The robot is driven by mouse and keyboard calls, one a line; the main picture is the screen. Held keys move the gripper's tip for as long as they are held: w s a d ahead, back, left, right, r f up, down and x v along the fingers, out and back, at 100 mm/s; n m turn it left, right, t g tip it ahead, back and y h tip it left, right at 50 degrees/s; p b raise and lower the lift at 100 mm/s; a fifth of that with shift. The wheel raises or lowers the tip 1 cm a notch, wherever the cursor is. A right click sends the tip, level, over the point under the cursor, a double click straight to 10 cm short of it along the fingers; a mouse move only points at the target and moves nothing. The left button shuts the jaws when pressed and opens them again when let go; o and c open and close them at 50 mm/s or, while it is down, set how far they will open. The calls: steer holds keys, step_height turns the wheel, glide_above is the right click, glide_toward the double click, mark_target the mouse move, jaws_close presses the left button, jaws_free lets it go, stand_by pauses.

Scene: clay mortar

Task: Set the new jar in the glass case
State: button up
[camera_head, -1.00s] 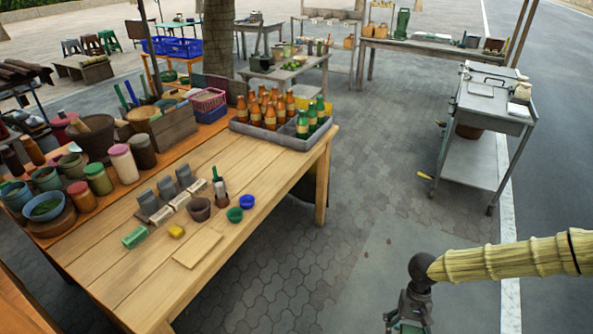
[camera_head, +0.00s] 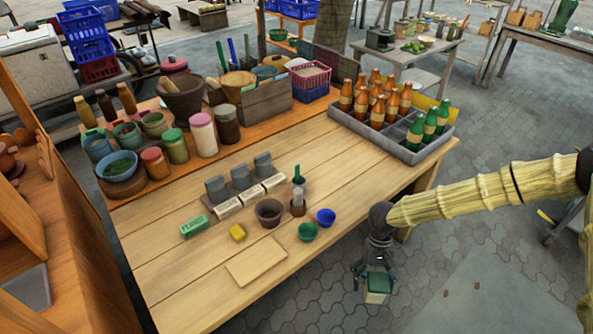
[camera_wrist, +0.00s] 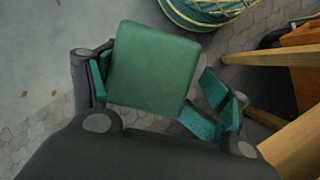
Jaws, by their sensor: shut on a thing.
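My gripper (camera_head: 377,274) hangs beside the near right end of the wooden table, over the paving. It is shut on a jar (camera_head: 378,297) with a green top and a pale body. In the wrist view the jar's square green top (camera_wrist: 152,68) lies between the two fingers and hides its sides. I cannot make out a glass case in either view.
The wooden table (camera_head: 330,235) holds a bottle crate (camera_head: 443,142), several jars at the back left, bowls and a flat board (camera_head: 256,262). A wooden shelf unit (camera_head: 75,230) stands at the left. Paving at the lower right is clear.

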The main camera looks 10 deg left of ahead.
steer(key=b, duration=0.1)
steer(key=f+b, duration=0.1)
steer(key=b, duration=0.1)
steer(key=shift+w+f, duration=0.25)
steer(key=shift+w, duration=0.05)
steer(key=b, duration=0.2)
steer(key=w+f+b, duration=0.1)
steer(key=b, duration=0.1)
steer(key=shift+w+a+f+b, duration=0.15)
steer(key=shift+w+f+b, duration=0.1)
steer(key=shift+b, duration=0.15)
steer(key=b, duration=0.5)
steer(key=shift+w+f+b, duration=0.35)
steer(key=shift+b, duration=0.05)
steer(key=shift+f+b, duration=0.1)
steer(key=shift+b, duration=0.3)
